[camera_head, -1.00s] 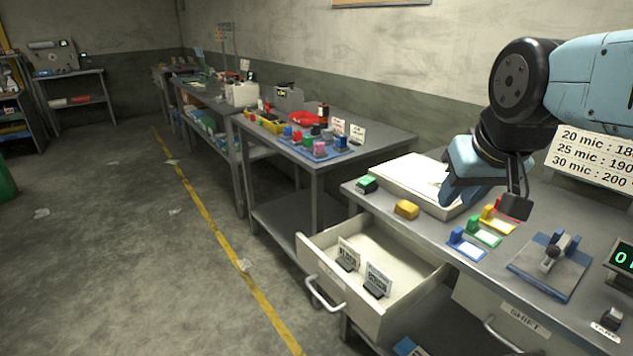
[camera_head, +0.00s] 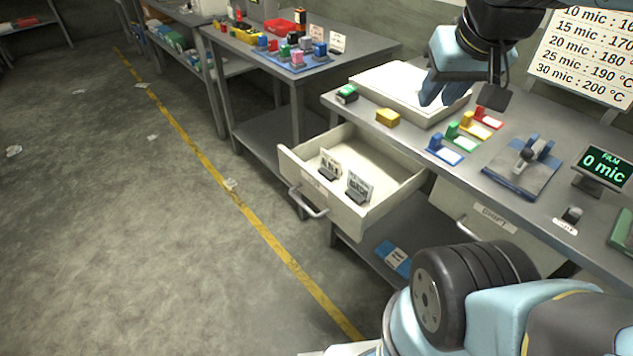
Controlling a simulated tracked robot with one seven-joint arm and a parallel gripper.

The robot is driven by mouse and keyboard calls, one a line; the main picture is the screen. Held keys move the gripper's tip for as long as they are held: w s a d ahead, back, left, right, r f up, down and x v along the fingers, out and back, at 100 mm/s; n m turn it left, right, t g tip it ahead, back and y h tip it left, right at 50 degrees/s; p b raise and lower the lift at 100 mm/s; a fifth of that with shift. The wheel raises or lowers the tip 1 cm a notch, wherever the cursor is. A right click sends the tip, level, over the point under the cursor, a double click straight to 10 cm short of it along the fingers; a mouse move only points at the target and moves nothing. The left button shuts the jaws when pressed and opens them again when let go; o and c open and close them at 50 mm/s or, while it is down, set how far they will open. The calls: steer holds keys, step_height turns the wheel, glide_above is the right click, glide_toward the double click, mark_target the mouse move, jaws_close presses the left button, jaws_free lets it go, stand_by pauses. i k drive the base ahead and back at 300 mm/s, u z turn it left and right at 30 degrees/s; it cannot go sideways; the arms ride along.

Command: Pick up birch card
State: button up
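Two small upright cards on dark stands are in the open drawer (camera_head: 375,217): a left card (camera_head: 328,165) and a right card (camera_head: 360,187). Their lettering is too small to read surely, so I cannot tell which is the birch card. My gripper (camera_head: 440,96) is above the pale tray at the back of the bench, beyond the drawer and to its upper right. It is well apart from both cards. Its fingers are seen from a poor angle, and I cannot tell whether they are open.
The bench holds a yellow block (camera_head: 388,117), a green-topped block (camera_head: 347,93), a pale tray (camera_head: 375,82), coloured clamps with cards, a blue press (camera_head: 522,165) and a film display (camera_head: 604,166). A blue packet (camera_head: 393,256) lies on the lower shelf. Floor at left is mostly clear.

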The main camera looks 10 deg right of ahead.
mark_target(360, 191)
steer(key=u, duration=1.05)
steer(key=i, duration=0.1)
steer(key=z, duration=2.7)
steer(key=k, duration=1)
steer(key=u, duration=1.3)
steer(key=i, duration=1)
steer(key=z, duration=0.05)
